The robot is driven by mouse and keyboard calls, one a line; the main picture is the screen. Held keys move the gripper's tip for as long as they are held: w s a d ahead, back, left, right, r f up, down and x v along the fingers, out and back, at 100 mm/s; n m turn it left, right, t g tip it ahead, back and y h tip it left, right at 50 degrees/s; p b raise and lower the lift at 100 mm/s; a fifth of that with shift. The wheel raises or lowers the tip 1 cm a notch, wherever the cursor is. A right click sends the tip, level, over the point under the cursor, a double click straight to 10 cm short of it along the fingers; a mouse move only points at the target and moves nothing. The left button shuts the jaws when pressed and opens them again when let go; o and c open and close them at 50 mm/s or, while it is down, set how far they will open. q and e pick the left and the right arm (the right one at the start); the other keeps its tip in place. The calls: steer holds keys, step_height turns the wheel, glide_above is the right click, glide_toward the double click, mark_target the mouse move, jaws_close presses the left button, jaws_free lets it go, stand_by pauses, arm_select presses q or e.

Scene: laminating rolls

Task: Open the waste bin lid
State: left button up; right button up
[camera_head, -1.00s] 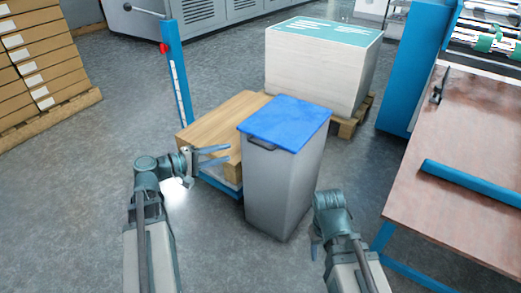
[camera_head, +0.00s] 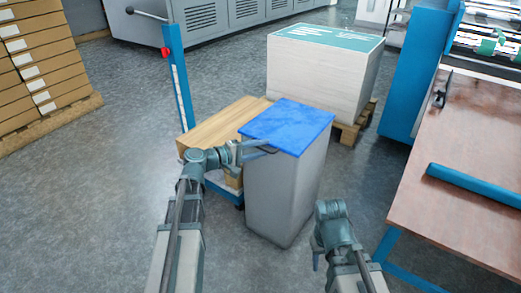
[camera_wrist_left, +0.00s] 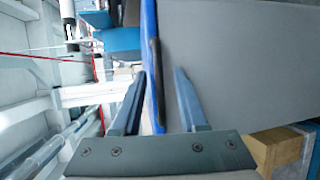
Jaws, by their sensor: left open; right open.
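The waste bin (camera_head: 285,200) is a tall grey box standing on the floor in the middle of the head view. Its blue lid (camera_head: 295,125) lies flat and closed on top. In the left wrist view the lid's blue edge (camera_wrist_left: 149,40) and a dark handle (camera_wrist_left: 156,75) run down between my left fingers. My left gripper (camera_head: 262,149), also in that view (camera_wrist_left: 160,88), is open at the bin's front left top edge, its fingers on either side of the handle; contact cannot be told. My right gripper (camera_head: 316,260) is open, low in front of the bin and apart from it.
A wooden stack (camera_head: 222,122) on a blue lift stands close behind and left of the bin. A large paper stack (camera_head: 320,75) on a pallet is behind it. A brown-topped table (camera_head: 465,150) is at the right.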

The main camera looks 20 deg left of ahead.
arm_select(q)
steer(key=shift+c, duration=0.3)
jaws_close()
steer(key=shift+s+d, duration=0.1)
steer(key=shift+s, duration=0.1)
stand_by(1.0)
